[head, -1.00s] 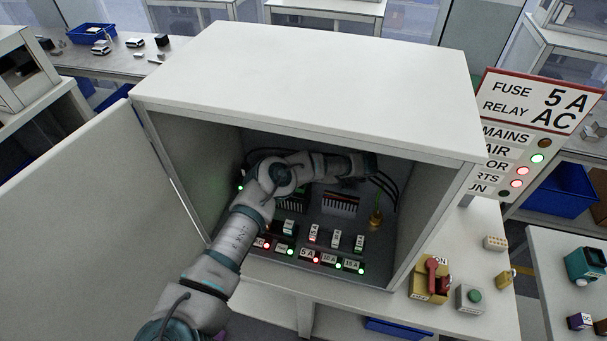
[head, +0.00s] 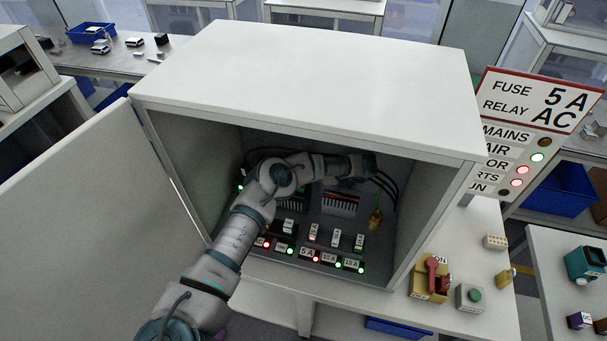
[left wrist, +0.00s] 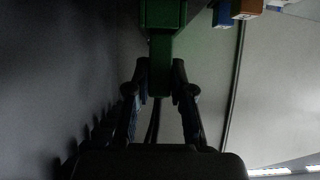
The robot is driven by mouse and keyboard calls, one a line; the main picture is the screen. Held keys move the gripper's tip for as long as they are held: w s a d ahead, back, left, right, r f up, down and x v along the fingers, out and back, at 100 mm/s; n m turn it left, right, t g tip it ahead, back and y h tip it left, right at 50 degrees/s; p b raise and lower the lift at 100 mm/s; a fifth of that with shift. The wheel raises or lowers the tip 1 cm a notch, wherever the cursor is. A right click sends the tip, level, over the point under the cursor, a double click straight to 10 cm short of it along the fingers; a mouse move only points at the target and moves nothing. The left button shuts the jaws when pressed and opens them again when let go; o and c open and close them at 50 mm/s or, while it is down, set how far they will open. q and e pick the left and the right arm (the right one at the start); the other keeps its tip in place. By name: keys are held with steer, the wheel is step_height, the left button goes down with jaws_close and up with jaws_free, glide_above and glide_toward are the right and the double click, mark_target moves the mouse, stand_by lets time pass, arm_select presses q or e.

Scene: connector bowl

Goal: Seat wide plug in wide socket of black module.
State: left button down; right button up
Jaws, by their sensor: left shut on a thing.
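My left gripper (left wrist: 160,78) is shut on a green connector (left wrist: 161,48), which appears to be the wide plug. In the left wrist view a broader green block (left wrist: 163,14) lies directly beyond it at the top edge; I cannot tell whether they are one piece or two mating parts. In the head view my left arm reaches into the white cabinet, and the gripper (head: 368,166) is near its back right. Its fingers and the plug are too dark to make out there. A black module with a row of pale slots (head: 340,203) sits below the wrist. My right gripper is not in view.
The cabinet (head: 310,75) has its door (head: 85,215) open at the left. Labelled fuses (head: 336,239) with lit lamps line its front floor. Black cables (head: 388,188) and a hanging brass-coloured piece (head: 375,220) are at the right. A red-handled switch (head: 432,278) stands outside.

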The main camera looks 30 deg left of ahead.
arm_select(q)
steer(key=shift+f+b, duration=0.55)
steer(key=shift+f, duration=0.65)
steer(key=c, duration=0.9)
jaws_free()
steer(key=shift+c, duration=0.2)
steer(key=v, duration=1.2)
steer(key=shift+d, duration=0.15)
steer(key=shift+w+f, duration=0.1)
steer(key=shift+w, duration=0.05)
